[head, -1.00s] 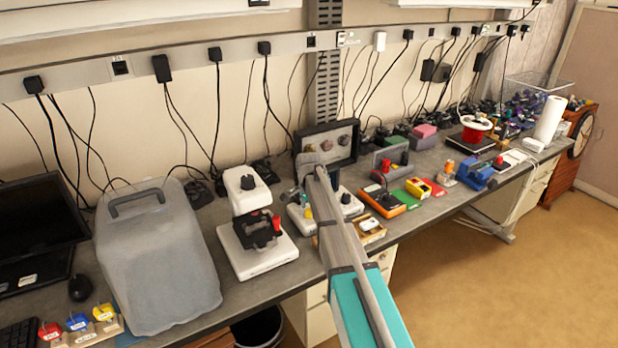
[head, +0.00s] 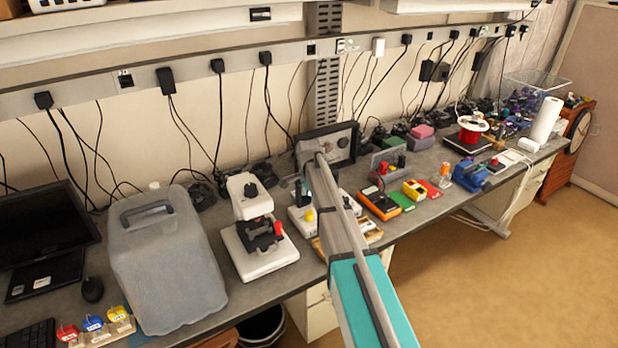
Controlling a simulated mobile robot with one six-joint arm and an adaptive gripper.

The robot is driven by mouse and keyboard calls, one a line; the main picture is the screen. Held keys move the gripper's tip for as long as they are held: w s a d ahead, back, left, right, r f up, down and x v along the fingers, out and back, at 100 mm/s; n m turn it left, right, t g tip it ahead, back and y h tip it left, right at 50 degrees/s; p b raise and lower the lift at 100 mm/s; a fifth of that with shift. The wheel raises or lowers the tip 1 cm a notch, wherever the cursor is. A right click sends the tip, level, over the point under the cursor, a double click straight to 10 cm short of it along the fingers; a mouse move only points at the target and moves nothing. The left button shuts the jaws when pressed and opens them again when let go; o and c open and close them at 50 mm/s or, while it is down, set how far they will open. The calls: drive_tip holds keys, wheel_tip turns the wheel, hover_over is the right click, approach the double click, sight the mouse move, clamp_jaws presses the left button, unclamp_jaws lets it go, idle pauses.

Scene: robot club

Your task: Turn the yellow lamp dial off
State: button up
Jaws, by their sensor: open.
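A small yellow knob (head: 309,215), which looks like the yellow lamp dial, is on the front of a white-based device (head: 298,222) on the bench. My arm crosses in front and hides much of that device. The dial's setting is too small to read. My gripper (head: 304,184) is at the far end of the arm, above and behind the yellow knob. It is open, small and partly hidden by the arm, apart from the knob as far as I can tell.
A white microscope (head: 262,255) with a red knob stands left of the device, beside a grey covered case (head: 165,265). Labelled red, blue and yellow pieces (head: 93,324) lie front left. An orange meter (head: 381,204) is to the right. A dark framed case (head: 340,153) stands behind.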

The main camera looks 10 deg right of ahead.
sight(309, 212)
wheel_tip(309, 212, up, 6)
drive_tip(key=p, duration=0.5)
drive_tip(key=shift+r+p, duration=0.2)
drive_tip(key=shift+p, duration=0.15)
idle(0.4)
drive_tip(key=s+f+n+b, duration=0.2)
drive_tip(key=s+n, duration=0.2)
drive_tip(key=s, duration=0.5)
drive_tip(key=s+a+f+n+b, duration=0.1)
drive_tip(key=s+f+n+b, duration=0.2)
drive_tip(key=s, duration=0.7)
drive_tip(key=s+f+n+b, duration=0.2)
drive_tip(key=s+n, duration=0.5)
drive_tip(key=s, duration=0.3)
drive_tip(key=shift+a+f+b, duration=0.3)
drive_tip(key=shift+a, duration=0.05)
